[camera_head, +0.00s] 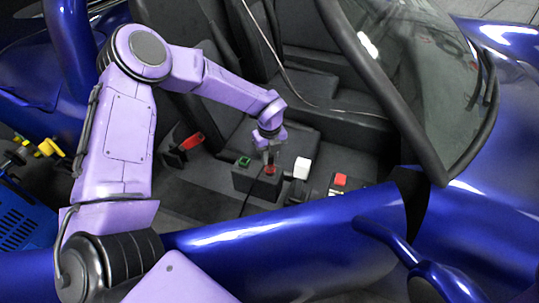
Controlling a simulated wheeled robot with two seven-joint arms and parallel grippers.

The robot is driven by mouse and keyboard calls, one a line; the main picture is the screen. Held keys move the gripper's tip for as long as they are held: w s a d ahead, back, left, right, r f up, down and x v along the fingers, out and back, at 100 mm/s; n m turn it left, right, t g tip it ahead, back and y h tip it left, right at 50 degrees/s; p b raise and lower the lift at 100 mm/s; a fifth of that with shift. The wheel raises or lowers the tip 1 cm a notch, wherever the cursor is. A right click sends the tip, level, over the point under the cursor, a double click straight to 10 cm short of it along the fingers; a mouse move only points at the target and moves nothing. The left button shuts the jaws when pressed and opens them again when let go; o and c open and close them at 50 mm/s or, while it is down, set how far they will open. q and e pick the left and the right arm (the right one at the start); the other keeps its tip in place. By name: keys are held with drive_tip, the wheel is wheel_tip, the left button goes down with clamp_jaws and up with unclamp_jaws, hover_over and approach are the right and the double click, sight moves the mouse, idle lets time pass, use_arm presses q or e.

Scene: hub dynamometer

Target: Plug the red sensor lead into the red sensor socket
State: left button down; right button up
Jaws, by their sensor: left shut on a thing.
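My left gripper (269,157) reaches over the car's side into the cabin and points down. It is shut on the red sensor lead (269,170), of which a small red part shows right under the fingertips. A dark box (254,184) stands below it, with a green socket (244,161) at its left end. The red part is at the right end of the box's top. The fingers cover that spot, so I cannot tell the red socket apart from the lead, nor whether the plug is seated. My right gripper is not in view.
A white block (302,167) stands just right of the box, and a red block (340,180) is farther right. A red seat-belt buckle (192,141) is at the left. The blue door sill (290,235) runs in front. A thin pale cable (280,68) crosses the seats.

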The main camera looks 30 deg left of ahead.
use_arm(q)
drive_tip(key=shift+f, duration=0.15)
drive_tip(key=shift+f+b, duration=0.55)
drive_tip(key=c, duration=0.8)
unclamp_jaws()
drive_tip(key=shift+c, duration=0.2)
wheel_tip(320, 180, up, 11)
drive_tip(key=shift+f+p, duration=0.15)
drive_tip(key=shift+p, duration=0.85)
